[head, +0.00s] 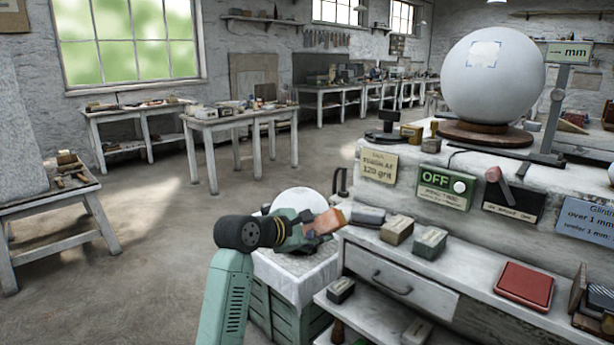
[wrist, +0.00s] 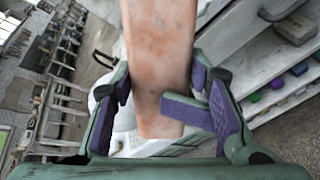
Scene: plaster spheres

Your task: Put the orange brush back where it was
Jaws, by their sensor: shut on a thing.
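The orange brush (head: 329,221) is in my gripper (head: 312,226), out over the left end of the stone workbench. In the wrist view the orange piece (wrist: 160,45) fills the space between the purple finger pads of my gripper (wrist: 165,95), and its lower end shows there. The pads close on its sides. No bristles can be made out. The place where the brush was before cannot be told from these frames.
A small white sphere (head: 298,201) sits on a cloth-topped green crate (head: 275,310) behind my gripper. Stone blocks (head: 398,230) stand on the bench shelf beside it. A red pad (head: 524,285) lies farther right. A large sphere (head: 493,75) rests on the upper ledge.

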